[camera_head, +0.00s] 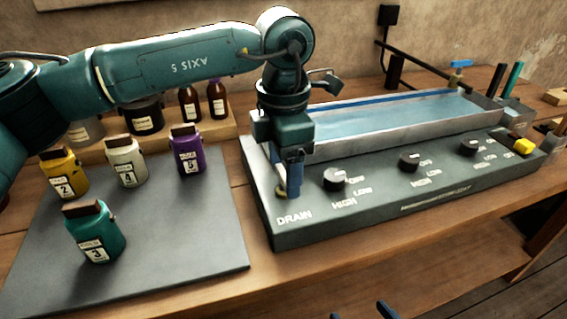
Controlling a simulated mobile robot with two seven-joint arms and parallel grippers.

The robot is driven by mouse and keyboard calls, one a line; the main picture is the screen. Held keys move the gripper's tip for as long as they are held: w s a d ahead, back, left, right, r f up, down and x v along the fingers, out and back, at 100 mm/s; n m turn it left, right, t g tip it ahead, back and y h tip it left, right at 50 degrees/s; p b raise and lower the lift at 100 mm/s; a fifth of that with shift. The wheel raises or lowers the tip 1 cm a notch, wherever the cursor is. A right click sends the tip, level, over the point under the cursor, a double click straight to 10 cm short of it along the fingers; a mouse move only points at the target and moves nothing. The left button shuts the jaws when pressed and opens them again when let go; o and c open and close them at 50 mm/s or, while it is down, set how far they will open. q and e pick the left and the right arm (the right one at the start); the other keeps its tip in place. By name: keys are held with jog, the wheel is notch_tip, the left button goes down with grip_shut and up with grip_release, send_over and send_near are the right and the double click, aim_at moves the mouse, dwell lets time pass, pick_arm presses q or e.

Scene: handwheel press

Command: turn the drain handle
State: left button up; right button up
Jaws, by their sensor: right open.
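The drain handle sits at the left end of the dark control panel (420,195), just above the white word DRAIN. Only a small brass-coloured part of the drain handle (281,193) shows; the rest is hidden by my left gripper. My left gripper (293,188) points down over the handle, its blue fingers at or very near it. I cannot tell whether the fingers are shut on it. Only the two dark blue fingertips of my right gripper (362,311) show at the bottom edge, apart and empty, well in front of the panel.
Three black knobs (334,179) and a yellow switch (523,146) line the panel. Behind it is a long metal trough (400,137) with a blue-handled tap (459,68). Several labelled jars, such as the teal jar (95,235), stand on a grey mat (180,250) at left.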

aim_at(283, 174)
pick_arm(q)
jog(key=shift+o, duration=0.7)
notch_tip(283, 174, up, 13)
jog(key=shift+p, duration=0.45)
pick_arm(e)
jog(key=shift+w+a+f, duration=0.1)
jog(key=shift+w+a, duration=0.05)
jog(key=shift+a, duration=0.1)
pick_arm(q)
jog(key=shift+r, duration=0.1)
